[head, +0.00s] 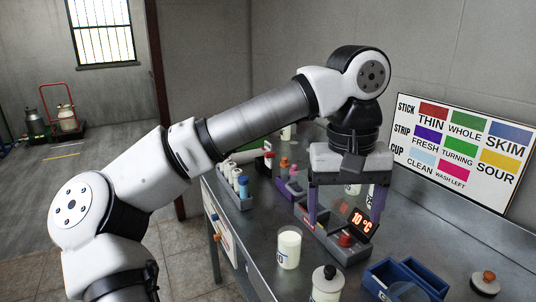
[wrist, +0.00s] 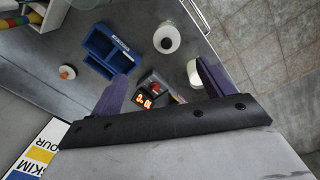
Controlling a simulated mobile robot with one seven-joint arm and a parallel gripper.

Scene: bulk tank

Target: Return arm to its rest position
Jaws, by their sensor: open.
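My gripper (head: 343,215) points down over the steel bench (head: 430,235), its two purple fingers wide apart with nothing held between them. My arm reaches from the lower left across the head view to the bench. Below the fingers stands a grey device with a lit red "10 °C" display (head: 360,222) and a red-topped item in it. In the head view the fingers overlap the device; I cannot tell whether they touch it. In the wrist view my gripper (wrist: 162,78) also shows spread fingers, with the display (wrist: 145,101) between them.
A white jar (head: 289,250), a black-capped bottle (head: 326,284), a blue tray (head: 383,284) and an orange-capped item (head: 485,283) stand near the gripper. A rack of bottles (head: 238,188) is at left. A colour-chart sign (head: 460,150) stands behind. Open floor lies left of the bench.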

